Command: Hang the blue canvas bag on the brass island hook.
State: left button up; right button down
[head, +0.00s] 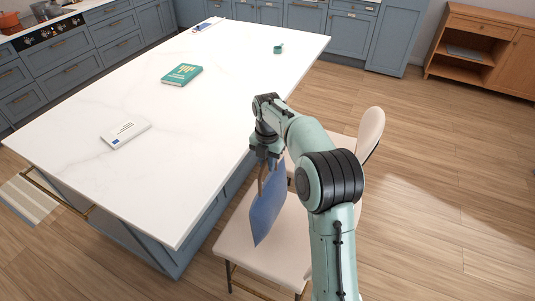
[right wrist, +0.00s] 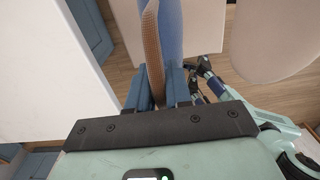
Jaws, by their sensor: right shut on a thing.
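The blue canvas bag (head: 267,208) hangs from my right gripper (head: 267,162) beside the long right side of the island, above a pale chair seat. In the right wrist view the fingers (right wrist: 162,88) are shut on its tan strap (right wrist: 151,48), with the blue cloth (right wrist: 172,28) behind it. The brass island hook cannot be made out in either view; the near island side by the gripper is partly hidden by the arm and bag. A dark gripper-like end of my other arm (right wrist: 205,80) shows small in the right wrist view; its jaws are unclear.
The white island top (head: 120,170) carries a green book (head: 182,74), a white box-like item (head: 125,134) and a small green cup (head: 278,48). Pale chairs (head: 262,245) stand close under the arm.

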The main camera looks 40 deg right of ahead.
aim_at(267, 181)
jog(key=shift+f, duration=1.95)
jog(key=c, duration=1)
grip_release()
jog(key=shift+f, duration=0.1)
jog(key=shift+c, duration=0.2)
jog(key=r, duration=0.9)
jog(key=a+r, duration=0.1)
jog(key=r, duration=0.3)
jog(key=shift+s+r, duration=0.1)
jog(key=shift+r, duration=0.05)
